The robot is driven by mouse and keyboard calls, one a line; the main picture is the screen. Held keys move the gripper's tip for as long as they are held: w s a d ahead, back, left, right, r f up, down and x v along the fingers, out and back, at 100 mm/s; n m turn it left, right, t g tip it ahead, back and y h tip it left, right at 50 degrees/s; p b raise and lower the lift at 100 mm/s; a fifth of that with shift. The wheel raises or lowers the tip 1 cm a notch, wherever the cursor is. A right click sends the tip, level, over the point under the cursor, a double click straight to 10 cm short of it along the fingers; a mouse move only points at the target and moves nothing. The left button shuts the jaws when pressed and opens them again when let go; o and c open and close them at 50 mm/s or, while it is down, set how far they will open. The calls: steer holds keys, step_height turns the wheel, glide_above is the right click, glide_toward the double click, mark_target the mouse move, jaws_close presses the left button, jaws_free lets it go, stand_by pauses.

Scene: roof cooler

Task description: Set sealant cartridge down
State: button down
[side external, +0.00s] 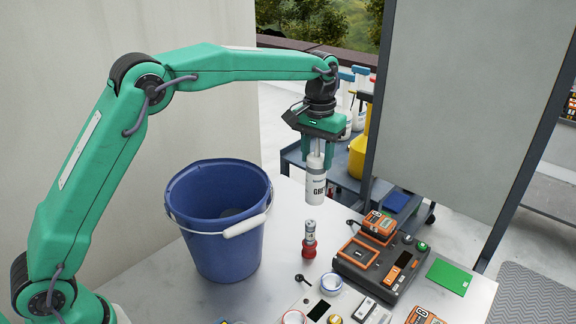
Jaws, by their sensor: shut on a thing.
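The sealant cartridge (316,188) is a white upright cylinder with dark lettering and a narrower top. My gripper (317,150) points straight down and is shut on the cartridge's narrow upper part. The cartridge hangs above the white table (284,215), with its lower end apart from the surface. Part of its top is hidden between the green jaws.
A blue bucket (188,222) with a white handle grip stands left of the cartridge. A red-and-grey cylinder (309,240) stands just below it in the picture. A dark charger-like unit (375,268) and a green card (449,276) lie to the right. Several small items crowd the front.

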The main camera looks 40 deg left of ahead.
mark_target(319, 189)
steer(key=shift+w+d+f, duration=0.15)
steer(key=shift+w+d, duration=0.05)
steer(key=shift+w, duration=0.3)
steer(key=shift+f, duration=0.1)
steer(key=shift+f, duration=4.9)
steer(key=c, duration=0.8)
jaws_free()
steer(key=shift+f, duration=0.1)
step_height(319, 189, up, 8)
steer(key=shift+f, duration=0.2)
steer(key=shift+r, duration=0.15)
